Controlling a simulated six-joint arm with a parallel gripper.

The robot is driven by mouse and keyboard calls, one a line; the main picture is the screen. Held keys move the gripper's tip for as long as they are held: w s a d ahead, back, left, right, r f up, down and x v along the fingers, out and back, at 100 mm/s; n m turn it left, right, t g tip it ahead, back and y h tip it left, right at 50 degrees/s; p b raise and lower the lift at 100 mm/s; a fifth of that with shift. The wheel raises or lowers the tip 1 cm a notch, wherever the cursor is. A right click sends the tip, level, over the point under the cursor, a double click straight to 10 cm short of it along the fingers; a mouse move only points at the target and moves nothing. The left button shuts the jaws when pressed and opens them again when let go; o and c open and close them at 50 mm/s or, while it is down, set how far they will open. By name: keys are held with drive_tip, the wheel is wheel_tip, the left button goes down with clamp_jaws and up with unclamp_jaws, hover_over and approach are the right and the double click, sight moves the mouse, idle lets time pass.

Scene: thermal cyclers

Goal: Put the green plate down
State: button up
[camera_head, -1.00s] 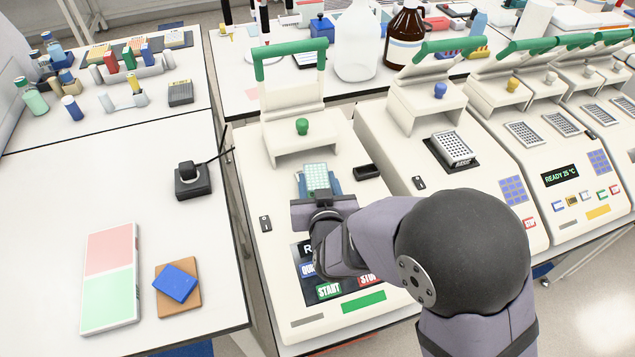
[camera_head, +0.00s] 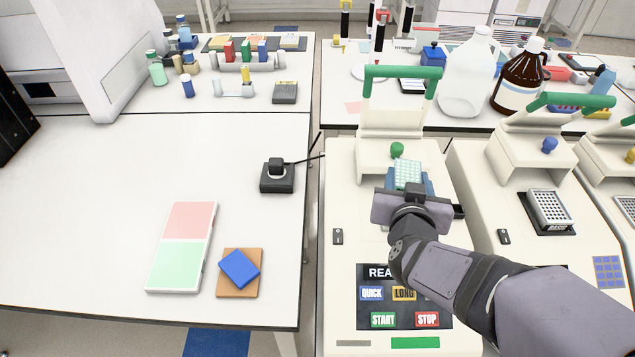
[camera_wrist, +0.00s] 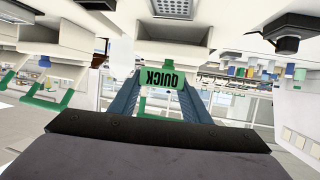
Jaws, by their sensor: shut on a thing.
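The green plate (camera_head: 408,173), pale with rows of wells, is held above the cycler with the green handle (camera_head: 403,72). My gripper (camera_head: 410,184) is shut on it with blue fingers. In the wrist view, which is upside down, the plate's green edge (camera_wrist: 163,77) reads QUICK between the fingers (camera_wrist: 160,95). The cycler's lid is up, and its block is hidden behind plate and gripper. A flat two-colour pad (camera_head: 180,247) lies on the left table, its pink half at the back and its green half in front.
A brown square with a blue block (camera_head: 239,267) on it lies right of the pad. A black device (camera_head: 277,178) with a cable stands near the table's right edge. Another cycler (camera_head: 500,200) stands to the right. The left table's middle is clear.

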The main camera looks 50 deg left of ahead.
drive_tip(key=s+a+n+g+y+b, duration=0.1)
drive_tip(key=s+a, duration=0.2)
drive_tip(key=a, duration=0.4)
drive_tip(key=s+a+n+y, duration=0.1)
drive_tip(key=s+a, duration=0.2)
drive_tip(key=a, duration=0.3)
drive_tip(key=n+g+y+b, duration=0.2)
drive_tip(key=n+g+y, duration=0.1)
drive_tip(key=n+g, duration=0.25)
hover_over(190, 225)
wheel_tip(190, 225, down, 5)
drive_tip(key=shift+f+b, duration=0.7)
drive_tip(key=shift+f, duration=4.35)
drive_tip(key=shift+f, duration=0.15)
drive_tip(key=o, duration=1.1)
drive_tip(key=shift+d, duration=0.1)
